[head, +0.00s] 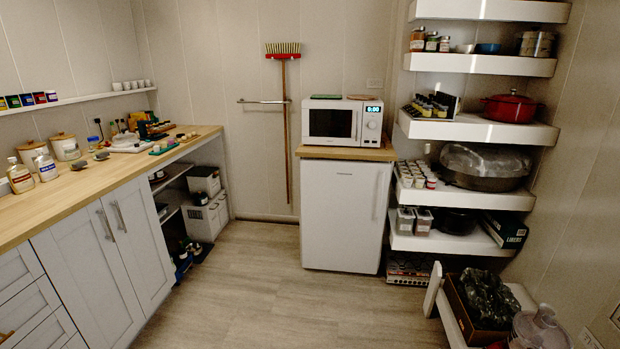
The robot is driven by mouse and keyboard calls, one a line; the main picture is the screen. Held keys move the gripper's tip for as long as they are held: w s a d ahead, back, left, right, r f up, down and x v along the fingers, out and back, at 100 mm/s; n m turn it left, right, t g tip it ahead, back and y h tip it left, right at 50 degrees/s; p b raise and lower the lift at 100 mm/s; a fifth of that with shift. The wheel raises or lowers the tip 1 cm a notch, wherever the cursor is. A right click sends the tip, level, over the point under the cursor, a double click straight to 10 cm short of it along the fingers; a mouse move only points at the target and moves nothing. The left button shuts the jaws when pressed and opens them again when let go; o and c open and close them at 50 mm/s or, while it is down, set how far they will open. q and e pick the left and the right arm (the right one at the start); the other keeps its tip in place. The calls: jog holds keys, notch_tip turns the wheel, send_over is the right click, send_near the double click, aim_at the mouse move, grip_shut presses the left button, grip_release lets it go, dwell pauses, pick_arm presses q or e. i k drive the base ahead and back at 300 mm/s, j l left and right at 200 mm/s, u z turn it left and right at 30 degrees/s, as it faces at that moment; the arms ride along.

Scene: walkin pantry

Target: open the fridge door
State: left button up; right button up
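A small white fridge (340,217) stands against the back wall, under a wooden board with a microwave on it. Its door faces me and looks shut. A pale vertical strip, perhaps the door's handle, shows near the door's upper right edge. Neither of my grippers shows in the head view, so nothing of mine is seen at the fridge.
A white microwave (342,122) sits on top. Shelves (478,130) with jars and pots stand to the right. A low bench (458,325) with a box is at the lower right. A wooden counter (100,179) runs along the left. The floor (270,300) before the fridge is clear.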

aim_at(344, 203)
jog(key=i+j, duration=0.1)
jog(key=i, duration=0.6)
jog(key=i+j, duration=0.1)
jog(key=i, duration=0.6)
